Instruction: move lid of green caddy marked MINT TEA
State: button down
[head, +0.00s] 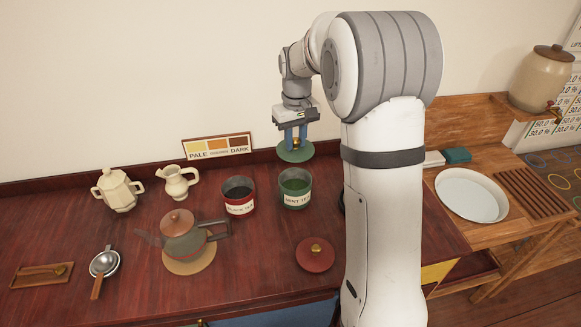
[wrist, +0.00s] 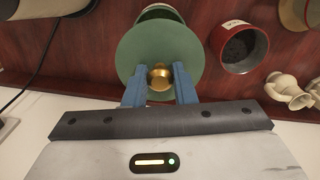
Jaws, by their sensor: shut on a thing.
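The green lid (head: 296,153) hangs level in the air behind and above the green caddy marked MINT TEA (head: 295,188), apart from it. My gripper (head: 296,141) is shut on the lid's brass knob; the knob (wrist: 160,77) shows between the blue fingers (wrist: 160,85) in the wrist view. The lid's green disc (wrist: 160,45) hides most of the caddy there; only part of the caddy's rim (wrist: 160,10) shows past it. In the head view the caddy stands upright and open, with dark green contents.
A red caddy marked BLACK TEA (head: 239,195) stands open to the left. A red lid (head: 315,254) lies in front on the table. A teapot (head: 183,238) on a round mat, creamer (head: 178,182), sugar bowl (head: 117,190) and colour card (head: 217,148) stand further left.

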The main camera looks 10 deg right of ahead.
notch_tip(320, 180, down, 10)
jog(key=p, duration=0.1)
jog(key=shift+r+p, duration=0.25)
jog(key=shift+p, duration=0.05)
jog(key=shift+f, duration=0.1)
jog(key=shift+f+b, duration=0.5)
jog(key=shift+f, duration=0.05)
jog(key=c, duration=1.2)
grip_release()
jog(key=shift+r, duration=0.15)
